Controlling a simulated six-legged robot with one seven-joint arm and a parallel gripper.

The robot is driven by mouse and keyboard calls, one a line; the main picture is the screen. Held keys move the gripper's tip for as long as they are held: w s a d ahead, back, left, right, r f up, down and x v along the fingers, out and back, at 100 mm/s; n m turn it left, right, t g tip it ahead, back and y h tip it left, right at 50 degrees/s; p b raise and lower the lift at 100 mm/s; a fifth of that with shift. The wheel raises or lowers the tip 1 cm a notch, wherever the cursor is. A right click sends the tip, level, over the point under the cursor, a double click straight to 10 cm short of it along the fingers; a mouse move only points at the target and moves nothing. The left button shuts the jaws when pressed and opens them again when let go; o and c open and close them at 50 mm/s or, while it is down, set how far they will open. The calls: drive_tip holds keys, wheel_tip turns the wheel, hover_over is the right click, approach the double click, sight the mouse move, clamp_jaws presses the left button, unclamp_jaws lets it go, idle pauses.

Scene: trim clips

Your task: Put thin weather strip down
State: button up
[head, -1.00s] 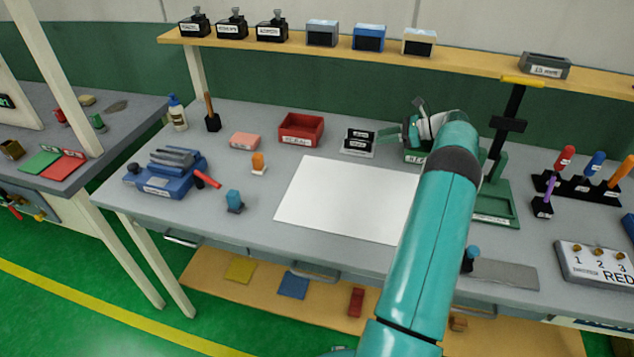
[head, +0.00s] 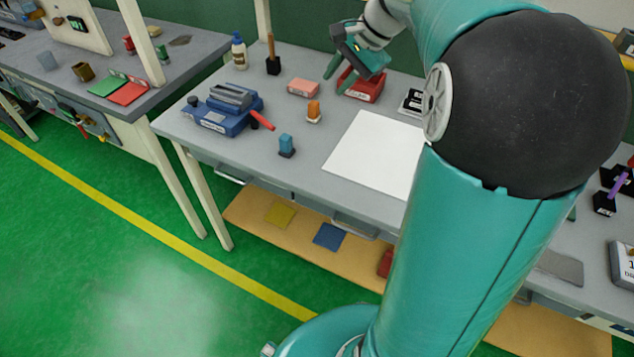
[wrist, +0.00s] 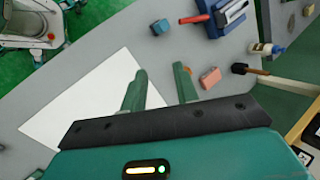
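I cannot make out a thin weather strip in either view. In the head view my gripper (head: 358,72) is at the back of the bench, over or just in front of the red bin (head: 369,93), which it partly covers. My arm hides much of the right side of the bench in the head view.
Black-and-white holders (head: 412,102) sit right of the bin.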

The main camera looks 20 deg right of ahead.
drive_tip(key=s+a+f+n+h, duration=0.1)
drive_tip(key=s+a+n+h, duration=0.1)
drive_tip(key=s+a+n, duration=0.4)
drive_tip(key=s+a+f+n+t+h, duration=0.1)
drive_tip(key=s+a+n, duration=0.6)
drive_tip(key=s, duration=0.8)
drive_tip(key=shift+s+a+f+t+h, duration=0.35)
drive_tip(key=shift+a+f+h, duration=0.25)
drive_tip(key=shift+a, duration=0.3)
